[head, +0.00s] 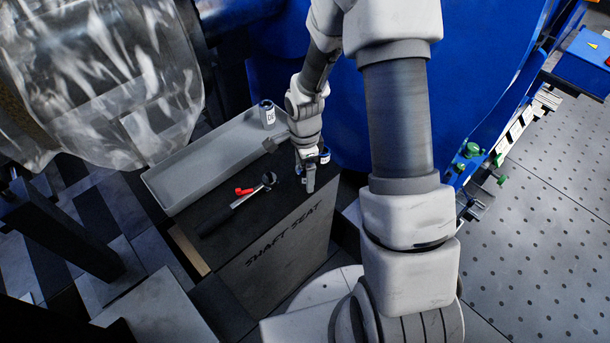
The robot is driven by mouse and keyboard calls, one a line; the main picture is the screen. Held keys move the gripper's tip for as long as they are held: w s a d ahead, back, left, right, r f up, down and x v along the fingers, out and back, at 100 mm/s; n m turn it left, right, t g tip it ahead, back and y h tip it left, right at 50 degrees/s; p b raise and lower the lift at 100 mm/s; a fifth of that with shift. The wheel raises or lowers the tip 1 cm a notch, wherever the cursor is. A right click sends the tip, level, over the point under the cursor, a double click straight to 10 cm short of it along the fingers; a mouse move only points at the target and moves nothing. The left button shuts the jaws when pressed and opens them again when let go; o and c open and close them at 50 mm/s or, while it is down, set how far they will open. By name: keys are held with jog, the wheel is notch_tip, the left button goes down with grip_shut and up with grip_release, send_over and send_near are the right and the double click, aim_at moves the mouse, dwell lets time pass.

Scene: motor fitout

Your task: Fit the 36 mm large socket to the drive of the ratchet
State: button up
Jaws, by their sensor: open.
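The ratchet (236,210) lies on the dark top of the box marked "SHAFT SEAT", its black handle toward the lower left and its round head toward the upper right. A small red part (243,191) shows beside it. My gripper (309,184) points down at the right of the box top, open, to the right of the ratchet head and apart from it. A small blue and white cylindrical piece (325,155) shows just behind my gripper, partly hidden by it. I cannot read a size on it, so I cannot tell whether it is the 36 mm socket.
A long grey tray (165,186) runs along the back of the box (285,255). An upright cylinder with a blue top and a label (267,113) stands at its far end. A big blue housing (350,160) closes off the back. A clear-wrapped cylinder (110,80) hangs upper left.

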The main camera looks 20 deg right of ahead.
jog(key=shift+f, duration=0.1)
grip_shut()
dwell(0.5)
notch_tip(320, 180, up, 5)
jog(key=shift+w+f+p, duration=0.1)
jog(key=shift+f+p, duration=0.1)
jog(key=shift+p, duration=0.4)
jog(key=s+d+r+p, duration=0.2)
jog(key=s+d+r, duration=0.4)
jog(key=d, duration=0.4)
jog(key=p, duration=0.4)
send_near(305, 168)
jog(key=w+a, duration=0.2)
jog(key=a, duration=0.6)
jog(key=shift+a+r, duration=0.15)
jog(key=shift+a, duration=0.55)
